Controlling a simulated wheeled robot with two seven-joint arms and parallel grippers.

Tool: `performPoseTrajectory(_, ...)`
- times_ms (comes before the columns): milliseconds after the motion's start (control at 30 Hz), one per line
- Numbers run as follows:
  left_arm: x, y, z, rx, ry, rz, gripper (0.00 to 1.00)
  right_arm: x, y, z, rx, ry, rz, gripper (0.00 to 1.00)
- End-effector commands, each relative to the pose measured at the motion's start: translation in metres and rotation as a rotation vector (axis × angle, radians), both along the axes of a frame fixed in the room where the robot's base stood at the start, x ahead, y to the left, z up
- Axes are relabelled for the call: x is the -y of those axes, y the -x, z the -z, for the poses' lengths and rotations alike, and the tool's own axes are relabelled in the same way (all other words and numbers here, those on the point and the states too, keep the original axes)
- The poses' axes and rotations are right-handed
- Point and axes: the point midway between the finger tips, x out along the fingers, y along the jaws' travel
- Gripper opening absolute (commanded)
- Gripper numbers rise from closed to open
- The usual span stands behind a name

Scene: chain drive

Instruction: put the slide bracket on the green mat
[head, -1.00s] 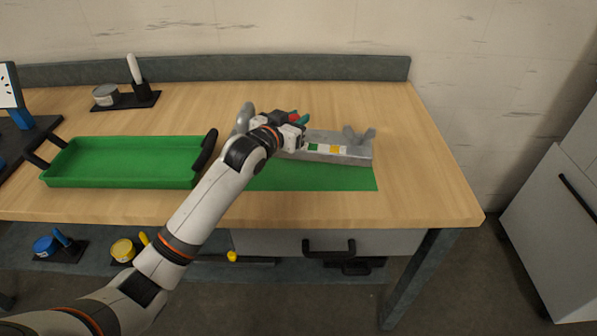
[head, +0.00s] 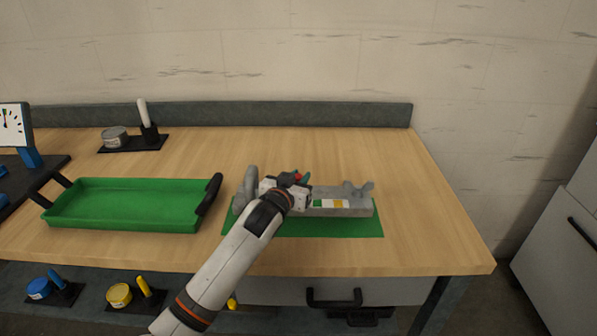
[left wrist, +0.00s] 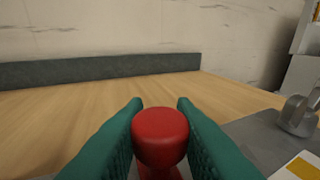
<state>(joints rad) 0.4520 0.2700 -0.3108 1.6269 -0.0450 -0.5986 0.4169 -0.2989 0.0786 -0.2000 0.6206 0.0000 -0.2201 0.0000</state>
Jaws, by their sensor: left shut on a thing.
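The slide bracket (head: 340,205) is a long grey metal piece with a green, white and yellow label on its front. In the head view it lies over the green mat (head: 305,229), whose front strip shows; I cannot tell whether it touches it. My left gripper (head: 300,177) is at the bracket's left-middle part. In the left wrist view its teal fingers (left wrist: 160,115) are on both sides of a red knob (left wrist: 160,138), shut on it. Part of the bracket (left wrist: 260,135) shows at the right there. My right gripper is not in view.
A green tray (head: 125,225) with black handles stands left of the mat. Behind it a black holder (head: 133,146) bears a tin and a white-handled tool. The table (head: 430,235) is clear right of the mat. A drawer with a black handle (head: 335,298) is below.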

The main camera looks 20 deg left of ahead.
Motion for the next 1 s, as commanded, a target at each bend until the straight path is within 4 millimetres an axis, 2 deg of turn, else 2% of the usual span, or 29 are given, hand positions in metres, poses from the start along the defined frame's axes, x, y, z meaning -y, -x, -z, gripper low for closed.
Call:
performPoseTrajectory(200, 0.000, 0.000, 0.024, 0.005, 0.001, 0.001, 0.00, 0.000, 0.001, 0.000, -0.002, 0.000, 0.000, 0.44)
performPoseTrajectory(300, 0.000, 0.000, 0.030, 0.008, 0.001, 0.001, 0.00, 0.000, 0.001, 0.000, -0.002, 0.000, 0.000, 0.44)
performPoseTrajectory(700, 0.000, 0.000, 0.034, 0.008, 0.001, 0.002, 0.00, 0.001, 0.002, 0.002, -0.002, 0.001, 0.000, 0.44)
performPoseTrajectory(733, 0.000, 0.000, 0.038, -0.002, 0.000, 0.000, 0.29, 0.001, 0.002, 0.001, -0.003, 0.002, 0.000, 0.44)
performPoseTrajectory(800, 0.000, 0.000, 0.038, -0.002, -0.001, 0.000, 0.40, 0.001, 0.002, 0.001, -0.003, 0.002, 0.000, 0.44)
performPoseTrajectory(833, 0.000, 0.000, 0.038, -0.002, -0.001, 0.000, 0.45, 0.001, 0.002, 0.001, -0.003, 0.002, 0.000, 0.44)
performPoseTrajectory(1000, 0.000, 0.000, 0.038, -0.002, -0.001, 0.000, 0.46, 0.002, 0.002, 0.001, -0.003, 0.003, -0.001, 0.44)
